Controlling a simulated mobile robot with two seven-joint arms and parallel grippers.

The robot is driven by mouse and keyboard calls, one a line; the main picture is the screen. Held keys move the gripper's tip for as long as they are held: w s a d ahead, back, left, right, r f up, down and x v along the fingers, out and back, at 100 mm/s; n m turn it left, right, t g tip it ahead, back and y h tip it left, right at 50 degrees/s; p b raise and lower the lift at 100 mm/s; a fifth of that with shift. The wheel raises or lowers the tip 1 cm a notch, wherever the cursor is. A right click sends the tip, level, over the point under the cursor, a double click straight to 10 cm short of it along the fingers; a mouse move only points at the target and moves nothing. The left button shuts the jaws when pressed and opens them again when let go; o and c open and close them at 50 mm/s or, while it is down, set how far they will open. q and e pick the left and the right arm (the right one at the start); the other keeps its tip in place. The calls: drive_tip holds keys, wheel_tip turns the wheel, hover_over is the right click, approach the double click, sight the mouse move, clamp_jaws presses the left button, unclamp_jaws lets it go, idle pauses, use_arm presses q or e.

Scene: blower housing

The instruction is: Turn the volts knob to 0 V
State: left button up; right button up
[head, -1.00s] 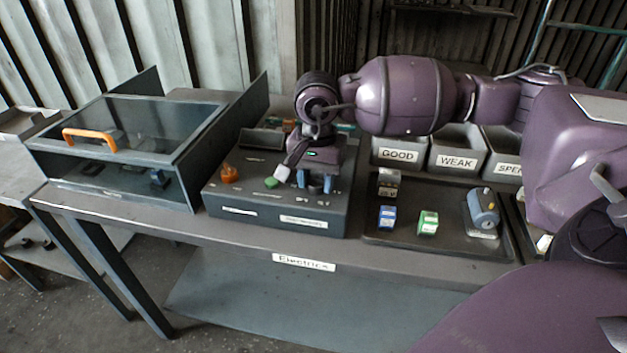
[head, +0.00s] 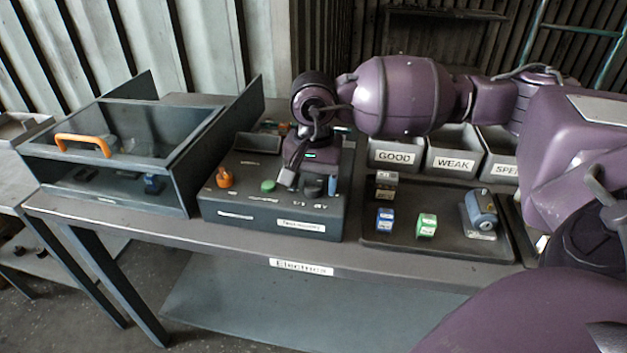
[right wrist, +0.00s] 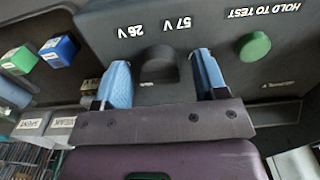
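The volts knob appears to be the dark round knob (right wrist: 158,65) on the grey panel, with "26 V" and "57 V" marked beside it, upside down in the right wrist view. My right gripper (right wrist: 163,80) has its two blue fingertips on either side of this knob, with a gap visible on both sides. In the head view my right gripper (head: 314,182) points down over the front right of the grey control box (head: 238,217), and the knob (head: 313,187) shows dark beneath it. The knob's pointer direction cannot be made out. My left gripper is not in view.
A green button (right wrist: 254,46), marked "HOLD TO TEST", is close to one finger. An orange knob (head: 224,177) is at the box's left. A tray (head: 440,251) with small blocks lies right; a glass-lidded case (head: 110,190) stands left.

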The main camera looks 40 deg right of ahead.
sight(314, 180)
wheel_tip(314, 180, up, 11)
drive_tip(key=p, duration=0.1)
drive_tip(key=shift+f, duration=0.15)
idle(0.5)
idle(0.5)
